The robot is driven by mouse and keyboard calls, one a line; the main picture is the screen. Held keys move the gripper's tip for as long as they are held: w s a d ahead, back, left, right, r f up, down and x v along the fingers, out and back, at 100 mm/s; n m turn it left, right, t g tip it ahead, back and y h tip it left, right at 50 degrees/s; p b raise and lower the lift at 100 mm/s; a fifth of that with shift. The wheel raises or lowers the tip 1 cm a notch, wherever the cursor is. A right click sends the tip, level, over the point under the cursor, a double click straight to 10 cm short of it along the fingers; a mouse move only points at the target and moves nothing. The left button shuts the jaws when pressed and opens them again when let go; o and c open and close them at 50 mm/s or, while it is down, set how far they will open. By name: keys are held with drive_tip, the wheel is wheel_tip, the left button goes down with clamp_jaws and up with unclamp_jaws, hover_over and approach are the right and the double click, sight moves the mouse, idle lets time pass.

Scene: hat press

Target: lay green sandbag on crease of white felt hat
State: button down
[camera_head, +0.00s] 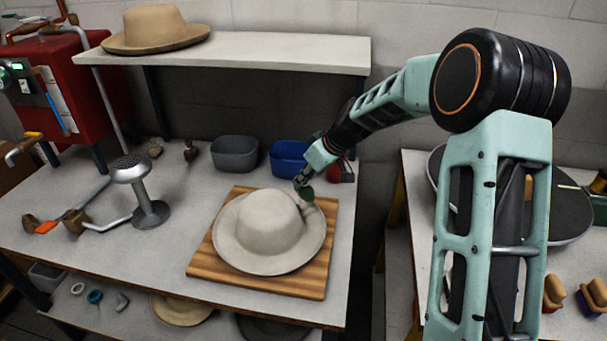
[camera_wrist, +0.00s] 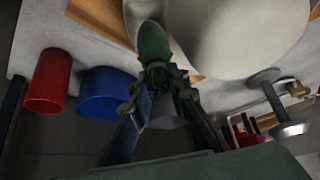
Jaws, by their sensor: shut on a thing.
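The white felt hat (camera_head: 268,228) lies brim down on a striped wooden board (camera_head: 203,262) on the workbench. Its pale crown (camera_wrist: 240,35) fills the upper right of the wrist view. My gripper (camera_head: 304,184) is at the back right of the crown, over the brim side. In the wrist view my gripper (camera_wrist: 158,72) is shut on the green sandbag (camera_wrist: 153,42), holding it by one end. The sandbag also shows as a small dark green shape in the head view (camera_head: 307,194). It is close to the crown; I cannot tell whether they touch.
A grey bin (camera_head: 235,153) and a blue bin (camera_head: 288,157) stand behind the board, with a red container (camera_wrist: 49,82) beside the blue one. A metal stand (camera_head: 148,195) is left of the board. A shelf (camera_head: 240,50) holding a tan hat (camera_head: 155,28) overhangs the back.

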sight(307, 189)
drive_tip(key=shift+f+b, duration=2.15)
drive_tip(key=shift+f, duration=0.25)
drive_tip(key=shift+f+b, duration=0.3)
drive_tip(key=shift+b, duration=0.05)
drive_tip(key=c, duration=1.8)
unclamp_jaws()
drive_tip(key=shift+o, duration=0.2)
drive_tip(key=shift+r, duration=0.1)
drive_tip(key=shift+r+p, duration=2.5)
drive_tip(key=shift+r, duration=2.45)
drive_tip(key=shift+d+f, duration=0.1)
